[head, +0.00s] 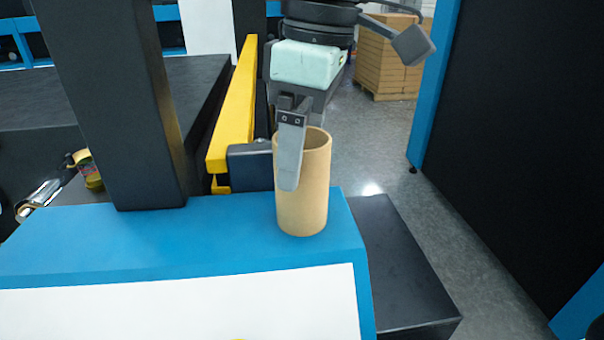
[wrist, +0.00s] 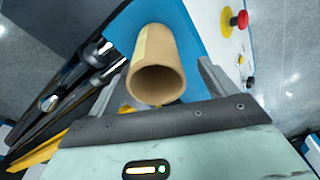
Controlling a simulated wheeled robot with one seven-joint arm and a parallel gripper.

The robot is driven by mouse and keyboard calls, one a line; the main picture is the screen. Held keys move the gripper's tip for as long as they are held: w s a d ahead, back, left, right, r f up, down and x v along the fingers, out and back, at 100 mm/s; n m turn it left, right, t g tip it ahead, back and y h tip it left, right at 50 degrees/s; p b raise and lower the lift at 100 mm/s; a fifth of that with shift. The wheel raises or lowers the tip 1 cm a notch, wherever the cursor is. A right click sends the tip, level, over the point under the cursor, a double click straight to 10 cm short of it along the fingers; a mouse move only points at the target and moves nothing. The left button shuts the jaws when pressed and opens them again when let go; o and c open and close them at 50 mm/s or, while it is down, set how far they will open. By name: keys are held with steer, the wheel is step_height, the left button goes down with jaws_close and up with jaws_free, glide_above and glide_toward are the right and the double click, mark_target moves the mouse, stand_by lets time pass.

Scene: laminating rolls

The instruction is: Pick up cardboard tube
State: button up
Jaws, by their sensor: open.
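The cardboard tube (head: 313,190) is a hollow tan cylinder standing upright on the blue machine ledge (head: 150,240), near its right end. In the wrist view the tube (wrist: 160,50) shows its open end towards the camera. My gripper (head: 289,178) points down at the tube, and its near finger covers part of the tube's left side in the head view. The other finger is not clearly seen there. In the wrist view my gripper (wrist: 162,68) is open, with one finger on each side of the tube and a visible gap on both sides.
A dark post (head: 120,100) rises from the ledge on the left. A yellow bar (head: 235,100) runs behind it. A black block (head: 400,270) lies lower right of the ledge. Stacked cardboard boxes (head: 388,60) stand behind. A red button (wrist: 242,19) shows in the wrist view.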

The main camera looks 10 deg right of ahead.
steer(key=f, duration=0.1)
steer(key=f+p, duration=0.1)
steer(key=f, duration=0.1)
steer(key=f+p, duration=0.1)
steer(key=shift+w+a+f, duration=0.1)
steer(key=shift+w+f, duration=0.2)
steer(key=shift+f, duration=0.1)
steer(key=c, duration=1.1)
step_height(320, 180, up, 10)
steer(key=b, duration=0.2)
steer(key=shift+b, duration=0.35)
